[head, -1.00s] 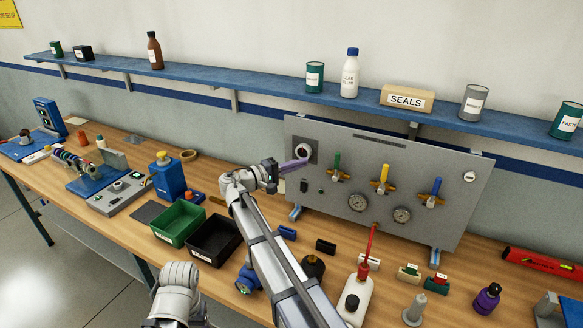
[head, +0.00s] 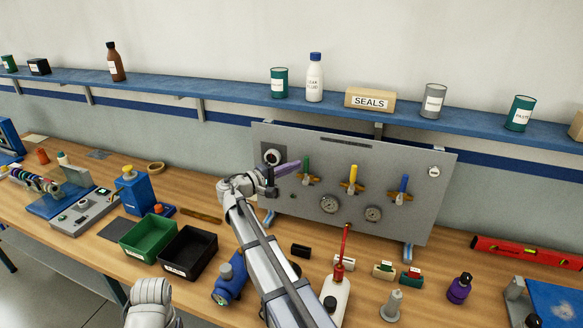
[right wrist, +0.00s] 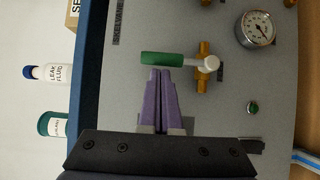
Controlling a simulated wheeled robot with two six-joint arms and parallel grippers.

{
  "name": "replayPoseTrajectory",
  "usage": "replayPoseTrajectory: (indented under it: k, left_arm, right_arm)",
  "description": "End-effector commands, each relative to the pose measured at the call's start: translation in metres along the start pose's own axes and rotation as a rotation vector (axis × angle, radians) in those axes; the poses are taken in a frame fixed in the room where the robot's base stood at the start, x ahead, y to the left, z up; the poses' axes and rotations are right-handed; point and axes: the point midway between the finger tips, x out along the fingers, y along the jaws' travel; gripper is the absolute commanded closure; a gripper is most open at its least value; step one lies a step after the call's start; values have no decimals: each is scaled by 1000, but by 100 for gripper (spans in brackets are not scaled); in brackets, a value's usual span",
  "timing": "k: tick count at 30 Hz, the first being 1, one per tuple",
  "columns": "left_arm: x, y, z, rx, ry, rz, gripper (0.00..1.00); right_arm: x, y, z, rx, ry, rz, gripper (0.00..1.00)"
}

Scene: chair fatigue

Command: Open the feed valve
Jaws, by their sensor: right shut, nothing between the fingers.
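The grey valve panel (head: 345,215) stands at the back of the bench. It carries a green-handled valve (head: 306,166), a yellow-handled one (head: 353,176) and a blue-handled one (head: 402,187), all handles upright across their brass bodies. I cannot read which is the feed valve. My right gripper (head: 297,163) is shut and empty, its purple fingers just left of the green handle. In the right wrist view, turned sideways, the fingertips (right wrist: 161,73) lie beside the green handle (right wrist: 160,59); whether they touch it I cannot tell. My left gripper is not in view.
A white bottle with a red spout (head: 336,297), small blocks and green and black bins (head: 188,250) stand in front. The shelf (head: 230,96) runs above the panel.

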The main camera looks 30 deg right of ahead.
Motion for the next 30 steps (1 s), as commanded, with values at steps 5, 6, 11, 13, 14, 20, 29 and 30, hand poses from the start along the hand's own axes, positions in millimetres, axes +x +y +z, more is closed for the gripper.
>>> replayPoseTrajectory:
  k: [5, 6, 11, 13, 14, 20, 29, 30]
  left_arm:
    - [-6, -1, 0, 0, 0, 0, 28]
    - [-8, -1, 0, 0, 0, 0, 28]
    - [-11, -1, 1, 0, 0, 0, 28]
    - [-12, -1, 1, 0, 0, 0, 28]
    - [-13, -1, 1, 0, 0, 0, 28]
    - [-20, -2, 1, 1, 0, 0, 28]
    - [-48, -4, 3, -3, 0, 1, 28]
    - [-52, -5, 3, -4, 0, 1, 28]
  right_arm:
    - [1, 3, 2, 22, -1, -15, 100]
    - [2, 4, 3, 31, -1, -21, 100]
    - [2, 3, 4, 52, -1, -34, 100]
    - [3, 4, 5, 61, -1, -41, 100]
    - [3, 4, 5, 65, -1, -44, 100]
    - [5, 6, 8, 99, -2, -66, 100]
    - [12, 13, 20, 238, -3, -158, 100]
    - [14, 14, 23, 267, -3, -178, 100]
